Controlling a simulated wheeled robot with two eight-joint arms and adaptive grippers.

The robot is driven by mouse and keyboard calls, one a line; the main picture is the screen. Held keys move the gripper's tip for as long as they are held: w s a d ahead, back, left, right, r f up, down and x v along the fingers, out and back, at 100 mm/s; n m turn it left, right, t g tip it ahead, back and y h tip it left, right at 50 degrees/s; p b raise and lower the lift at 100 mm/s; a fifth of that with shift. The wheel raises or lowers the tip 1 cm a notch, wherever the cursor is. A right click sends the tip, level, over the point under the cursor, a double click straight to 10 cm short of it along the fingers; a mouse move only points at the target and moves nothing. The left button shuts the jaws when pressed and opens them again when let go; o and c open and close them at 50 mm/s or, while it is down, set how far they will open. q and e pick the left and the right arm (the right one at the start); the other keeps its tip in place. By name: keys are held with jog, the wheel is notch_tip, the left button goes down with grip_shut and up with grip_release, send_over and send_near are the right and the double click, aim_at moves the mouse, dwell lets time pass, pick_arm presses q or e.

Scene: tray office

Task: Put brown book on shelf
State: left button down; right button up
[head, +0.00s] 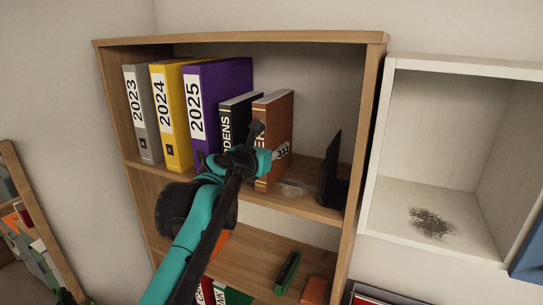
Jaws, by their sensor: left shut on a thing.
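The brown book (283,112) stands upright at the upper board of the wooden shelf (316,209), just right of a black book (238,104). My left gripper (268,146) is shut on the brown book, with its fingers at the spine side. The gripper and wrist hide part of the spine and the lower part of the black book. The brown book's lower end is close to the board; I cannot tell whether it rests on it. My right gripper is not in view.
Grey (143,112), yellow (171,115) and purple (222,85) binders stand left of the books. A black bookend (333,170) stands to the right, with a gap between. A lower board holds a green item (288,272). A white cubby (455,205) is at the right.

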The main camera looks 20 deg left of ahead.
pick_arm(q)
jog(key=shift+w+a+f, duration=0.45)
jog(key=shift+a+f, duration=0.25)
jog(key=shift+s+a, duration=0.1)
jog(key=shift+a, duration=0.05)
jog(key=shift+s+r, duration=0.1)
jog(key=shift+s, duration=0.05)
jog(key=shift+s+d, duration=0.1)
jog(key=shift+d, duration=0.15)
jog(key=c, duration=1.3)
grip_release()
jog(key=shift+d, duration=0.15)
jog(key=shift+o, duration=0.8)
jog(key=shift+a, duration=0.2)
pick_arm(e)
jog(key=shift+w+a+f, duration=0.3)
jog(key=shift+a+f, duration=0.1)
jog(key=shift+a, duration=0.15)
